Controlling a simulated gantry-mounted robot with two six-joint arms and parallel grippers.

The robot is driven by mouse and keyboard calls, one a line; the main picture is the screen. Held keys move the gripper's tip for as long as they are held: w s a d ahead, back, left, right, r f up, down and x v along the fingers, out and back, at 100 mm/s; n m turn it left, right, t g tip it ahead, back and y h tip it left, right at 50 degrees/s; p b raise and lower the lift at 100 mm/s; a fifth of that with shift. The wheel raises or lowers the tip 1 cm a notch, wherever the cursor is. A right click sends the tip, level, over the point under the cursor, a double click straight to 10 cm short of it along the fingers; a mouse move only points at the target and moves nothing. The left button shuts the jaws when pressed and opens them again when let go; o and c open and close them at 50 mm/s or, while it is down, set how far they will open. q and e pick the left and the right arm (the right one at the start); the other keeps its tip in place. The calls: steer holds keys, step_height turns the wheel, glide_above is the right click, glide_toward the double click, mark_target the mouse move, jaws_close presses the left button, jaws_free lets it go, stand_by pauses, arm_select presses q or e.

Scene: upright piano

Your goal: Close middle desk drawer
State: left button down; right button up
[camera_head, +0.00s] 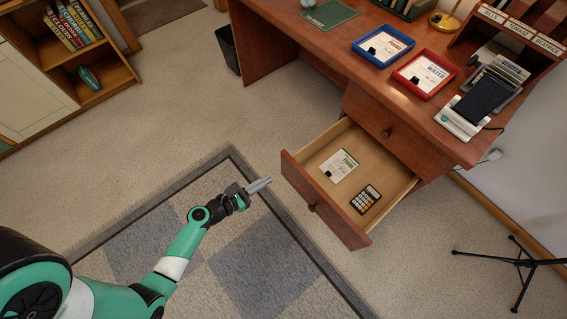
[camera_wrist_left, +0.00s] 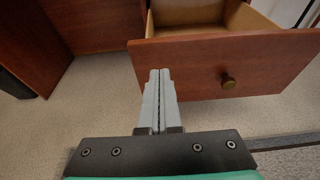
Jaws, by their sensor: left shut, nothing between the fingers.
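The open desk drawer (camera_head: 322,203) is pulled out from the desk's right pedestal, below a shut drawer (camera_head: 387,132). It holds a paper pad (camera_head: 339,167) and a calculator (camera_head: 366,199). Its wooden front with a round brass knob (camera_wrist_left: 228,82) fills the upper part of the left wrist view. My left gripper (camera_head: 270,182) is shut and empty, just in front of the drawer front near its left end. In the left wrist view the fingertips (camera_wrist_left: 160,73) overlap the drawer front left of the knob; I cannot tell if they touch. My right gripper is not in view.
The desk top holds a blue tray (camera_head: 361,56), a red tray (camera_head: 402,83) and a card machine (camera_head: 463,128). A bookshelf (camera_head: 105,93) stands at the far left, a dark bin (camera_head: 226,50) by the desk. A black stand (camera_head: 519,262) is at right. The rug before the drawer is clear.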

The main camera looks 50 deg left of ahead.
mark_target(291, 164)
arm_select(q)
steer(key=x, duration=0.2)
steer(key=b+x, duration=0.1)
steer(key=x, duration=0.2)
steer(key=r+x, duration=0.1)
steer(key=x, duration=0.2)
steer(key=shift+w, duration=0.4)
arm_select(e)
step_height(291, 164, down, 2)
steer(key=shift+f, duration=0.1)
arm_select(q)
steer(key=shift+w, duration=0.1)
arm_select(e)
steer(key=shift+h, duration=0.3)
